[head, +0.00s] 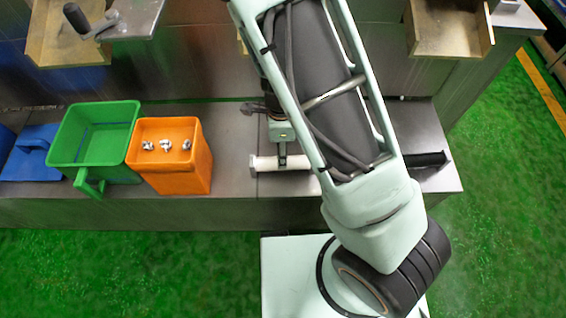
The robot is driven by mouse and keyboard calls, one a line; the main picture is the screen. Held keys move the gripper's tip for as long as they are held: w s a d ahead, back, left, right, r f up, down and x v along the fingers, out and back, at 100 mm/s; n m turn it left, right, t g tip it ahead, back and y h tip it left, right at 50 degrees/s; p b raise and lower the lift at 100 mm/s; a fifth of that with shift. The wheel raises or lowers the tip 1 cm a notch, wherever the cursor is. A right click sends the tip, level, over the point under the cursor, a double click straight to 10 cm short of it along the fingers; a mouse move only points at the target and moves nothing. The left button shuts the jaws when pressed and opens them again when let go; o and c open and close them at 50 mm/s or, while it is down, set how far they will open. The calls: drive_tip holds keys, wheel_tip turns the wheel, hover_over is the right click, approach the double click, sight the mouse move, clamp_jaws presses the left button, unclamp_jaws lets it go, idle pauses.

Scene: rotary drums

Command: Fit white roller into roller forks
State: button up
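The white roller (265,164) lies sideways, roughly level, at the metal bench, just right of the orange bin. Its right part runs behind my arm. My gripper (282,157) is above the roller, and its narrow end reaches down to the roller's middle. The fingers are small and partly merged with the roller, so I cannot tell whether they are closed on it. I cannot tell whether the roller touches the bench. I cannot make out the roller forks; my arm covers much of the middle of the view.
An orange bin (172,183) with several small metal parts and a green bin (96,160) stand left of the roller. A tan tray (450,38) is at upper right.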

drive_tip(key=f+b, duration=0.1)
drive_tip(key=f, duration=0.2)
drive_tip(key=f+b, duration=0.2)
drive_tip(key=f, duration=0.2)
drive_tip(key=shift+w+d+f, duration=0.1)
drive_tip(key=shift+w+d, duration=0.1)
drive_tip(key=shift+c, duration=0.3)
clamp_jaws()
